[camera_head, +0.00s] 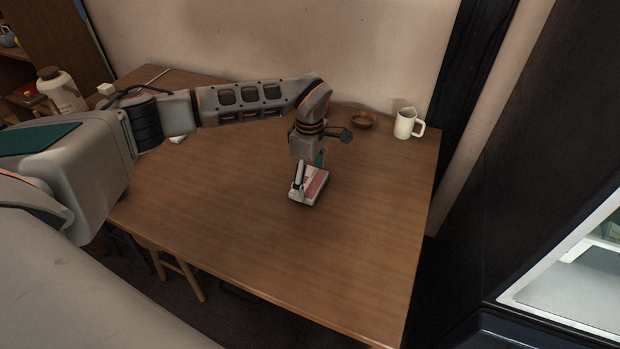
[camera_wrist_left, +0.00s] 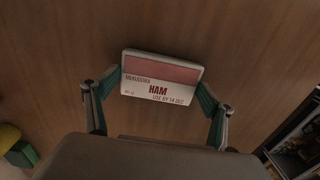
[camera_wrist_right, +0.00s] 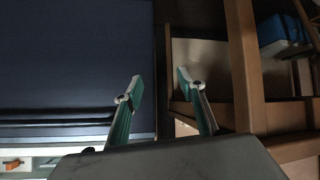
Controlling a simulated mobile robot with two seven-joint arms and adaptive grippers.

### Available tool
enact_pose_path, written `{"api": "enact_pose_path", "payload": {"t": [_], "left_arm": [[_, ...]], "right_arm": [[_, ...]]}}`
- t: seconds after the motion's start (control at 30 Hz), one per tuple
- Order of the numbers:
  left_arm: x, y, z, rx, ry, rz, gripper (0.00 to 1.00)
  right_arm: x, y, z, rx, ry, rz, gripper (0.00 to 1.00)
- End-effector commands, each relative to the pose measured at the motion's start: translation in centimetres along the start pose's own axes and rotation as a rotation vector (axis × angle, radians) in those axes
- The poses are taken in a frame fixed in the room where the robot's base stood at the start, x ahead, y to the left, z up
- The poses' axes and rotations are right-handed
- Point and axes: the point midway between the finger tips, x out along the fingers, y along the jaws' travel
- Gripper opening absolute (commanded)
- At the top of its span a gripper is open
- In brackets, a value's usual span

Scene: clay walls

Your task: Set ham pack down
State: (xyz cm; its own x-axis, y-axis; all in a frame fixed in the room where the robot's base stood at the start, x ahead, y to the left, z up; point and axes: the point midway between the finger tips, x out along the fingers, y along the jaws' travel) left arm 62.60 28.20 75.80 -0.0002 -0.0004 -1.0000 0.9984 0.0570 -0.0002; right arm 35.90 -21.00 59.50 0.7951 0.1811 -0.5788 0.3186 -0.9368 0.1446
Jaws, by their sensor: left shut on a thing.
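The ham pack (camera_head: 316,188) is a small flat box with a pink window and a white label. It is at the middle of the wooden table (camera_head: 250,240); whether it touches the top I cannot tell. My left gripper (camera_head: 308,177) points down and is shut on the pack. The left wrist view shows the pack (camera_wrist_left: 160,78) between the two green-padded fingers (camera_wrist_left: 153,100), its label reading HAM. My right gripper (camera_wrist_right: 158,84) is open and empty, away from the table top.
A white mug (camera_head: 404,123) and a small brown bowl (camera_head: 362,121) stand at the table's back right. A pale bottle (camera_head: 60,90) stands at the far left. The table is clear in front and to the right of the pack. A lit, glass-fronted cabinet (camera_head: 575,275) is at the right.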

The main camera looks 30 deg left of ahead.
Motion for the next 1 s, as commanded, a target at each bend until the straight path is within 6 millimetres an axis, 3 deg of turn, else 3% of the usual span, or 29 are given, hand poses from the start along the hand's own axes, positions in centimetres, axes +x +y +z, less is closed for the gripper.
{"api": "enact_pose_path", "payload": {"t": [0.37,0.4,0.43,0.83,1.0], "left_arm": [[0.3,0.1,0.0,-0.001,0.0,0.001,0.6],[0.3,0.1,0.0,-0.001,0.0,0.001,0.91],[0.3,0.1,0.0,0.0,0.0,0.001,0.98],[0.0,0.1,0.0,0.0,-0.001,0.003,1.0],[-2.2,0.2,0.0,0.0,0.0,0.007,1.0]], "right_arm": [[-0.3,0.0,0.1,0.001,-0.003,0.0,0.4],[-0.3,-0.1,0.2,0.001,-0.004,0.0,0.4],[-0.3,-0.1,0.2,0.001,-0.005,0.0,0.4],[-0.3,-0.1,0.2,0.002,-0.004,0.0,0.4],[-0.3,0.1,-0.5,0.002,0.004,0.002,0.4]]}}
